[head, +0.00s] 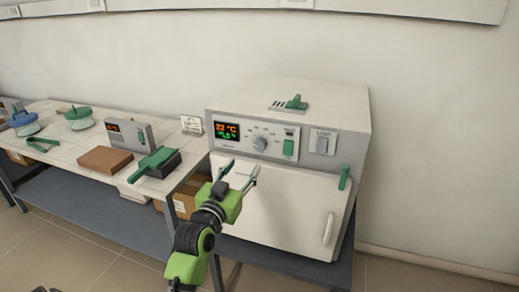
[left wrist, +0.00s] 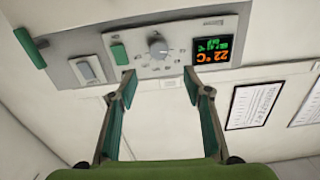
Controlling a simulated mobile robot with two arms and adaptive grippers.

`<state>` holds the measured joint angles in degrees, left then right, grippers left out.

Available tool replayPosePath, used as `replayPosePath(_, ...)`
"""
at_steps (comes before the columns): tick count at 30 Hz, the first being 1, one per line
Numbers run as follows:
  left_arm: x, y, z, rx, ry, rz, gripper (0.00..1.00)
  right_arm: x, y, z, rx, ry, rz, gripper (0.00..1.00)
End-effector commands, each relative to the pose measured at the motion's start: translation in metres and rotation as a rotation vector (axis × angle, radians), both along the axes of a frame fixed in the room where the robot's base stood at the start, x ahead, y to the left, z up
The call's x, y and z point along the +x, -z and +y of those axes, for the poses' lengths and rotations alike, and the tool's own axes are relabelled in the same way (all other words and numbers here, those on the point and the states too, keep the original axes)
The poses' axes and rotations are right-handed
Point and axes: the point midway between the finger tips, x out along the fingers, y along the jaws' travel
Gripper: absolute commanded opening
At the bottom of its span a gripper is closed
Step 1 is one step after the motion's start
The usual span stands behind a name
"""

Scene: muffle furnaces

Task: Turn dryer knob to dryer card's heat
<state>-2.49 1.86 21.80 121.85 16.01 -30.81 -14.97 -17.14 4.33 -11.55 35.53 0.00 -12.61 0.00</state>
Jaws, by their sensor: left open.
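The dryer (head: 285,215) is a white box with a grey front panel. Its round grey knob (head: 260,143) sits mid-panel, right of a display (head: 227,130) reading 22 °C in orange with a green line below. In the left wrist view, upside down, the knob (left wrist: 158,47) lies beyond the fingertips, roughly between them. A small white card (head: 191,125) stands on the bench left of the dryer; its writing is too small to read. My left gripper (head: 241,174) is open and empty, below the knob in front of the door, apart from it. My right gripper is not in view.
A green switch (head: 289,148) and a load switch (head: 322,143) sit right of the knob. A green door latch (head: 344,178) and a handle (head: 328,229) are on the dryer's right. The left bench (head: 64,140) holds a brown block (head: 105,160) and a green-handled item (head: 153,163).

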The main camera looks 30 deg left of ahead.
Motion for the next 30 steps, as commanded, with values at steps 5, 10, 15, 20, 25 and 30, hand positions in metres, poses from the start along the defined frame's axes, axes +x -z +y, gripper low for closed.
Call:
replayPosePath(5,0.035,-0.004,0.008,-0.002,0.001,-0.001,0.45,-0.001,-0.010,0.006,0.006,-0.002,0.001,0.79)
replayPosePath(10,0.067,-0.003,0.015,-0.002,0.001,0.000,0.45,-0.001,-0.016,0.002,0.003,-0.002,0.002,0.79)
replayPosePath(15,0.094,-0.003,0.022,-0.002,0.001,0.000,0.45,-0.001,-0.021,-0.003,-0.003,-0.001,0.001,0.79)
replayPosePath(20,0.110,-0.001,0.026,-0.001,0.001,0.001,0.45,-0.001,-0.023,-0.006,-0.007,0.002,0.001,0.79)
replayPosePath(25,0.117,0.000,0.028,-0.001,0.001,0.000,0.45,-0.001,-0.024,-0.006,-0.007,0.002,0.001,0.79)
replayPosePath(30,0.117,0.000,0.028,-0.001,0.001,0.000,0.45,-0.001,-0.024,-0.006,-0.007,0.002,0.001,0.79)
